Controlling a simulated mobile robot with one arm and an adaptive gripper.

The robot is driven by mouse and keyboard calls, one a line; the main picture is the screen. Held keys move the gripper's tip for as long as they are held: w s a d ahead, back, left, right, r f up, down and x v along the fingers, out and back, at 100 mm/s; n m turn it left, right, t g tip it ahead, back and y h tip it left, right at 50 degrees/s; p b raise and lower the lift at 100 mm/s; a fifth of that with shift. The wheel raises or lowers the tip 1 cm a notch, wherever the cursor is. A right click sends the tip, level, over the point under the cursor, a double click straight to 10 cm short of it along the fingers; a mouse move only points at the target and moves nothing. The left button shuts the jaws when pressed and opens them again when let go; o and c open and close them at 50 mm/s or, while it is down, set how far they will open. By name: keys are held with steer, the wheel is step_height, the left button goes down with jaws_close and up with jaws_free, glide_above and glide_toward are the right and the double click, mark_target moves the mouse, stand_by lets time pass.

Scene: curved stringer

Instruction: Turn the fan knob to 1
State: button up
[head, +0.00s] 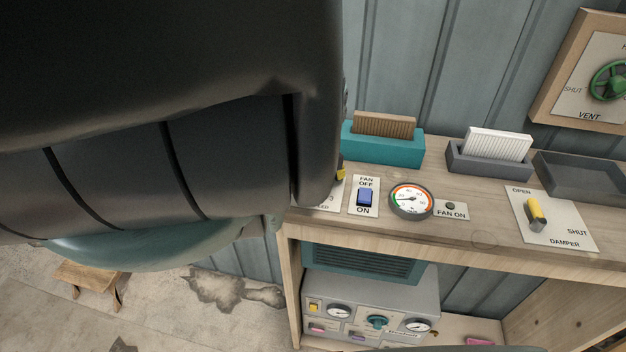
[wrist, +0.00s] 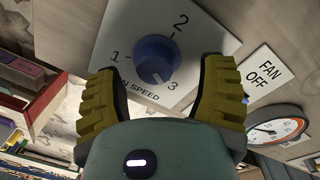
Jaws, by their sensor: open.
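The blue round fan knob (wrist: 155,59) sits on a pale plate (wrist: 205,30) marked 1, 2, 3 and SPEED. A small pale mark on the knob's lower right appears to face the 3. My gripper (wrist: 158,88) is open, with one ridged yellow finger on each side below the knob. The fingers look apart from the knob; their exact depth is hard to tell. In the head view my arm hides the knob, and only the plate's right edge (head: 329,196) and a bit of yellow fingertip (head: 341,174) show.
Right of the plate are the blue fan OFF/ON switch (head: 365,197), a round gauge (head: 411,200), a FAN ON lamp (head: 450,206) and the yellow damper lever (head: 536,213). A teal card box (head: 384,149) and a grey one (head: 488,159) stand behind.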

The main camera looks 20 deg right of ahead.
steer(key=shift+a+f, duration=0.2)
steer(key=shift+f, duration=0.35)
steer(key=shift+c, duration=0.3)
steer(key=c, duration=1.1)
steer(key=shift+f, duration=0.1)
jaws_close()
steer(key=shift+a+f+n+b, duration=0.1)
steer(key=shift+n+b, duration=0.2)
steer(key=shift+b, duration=0.3)
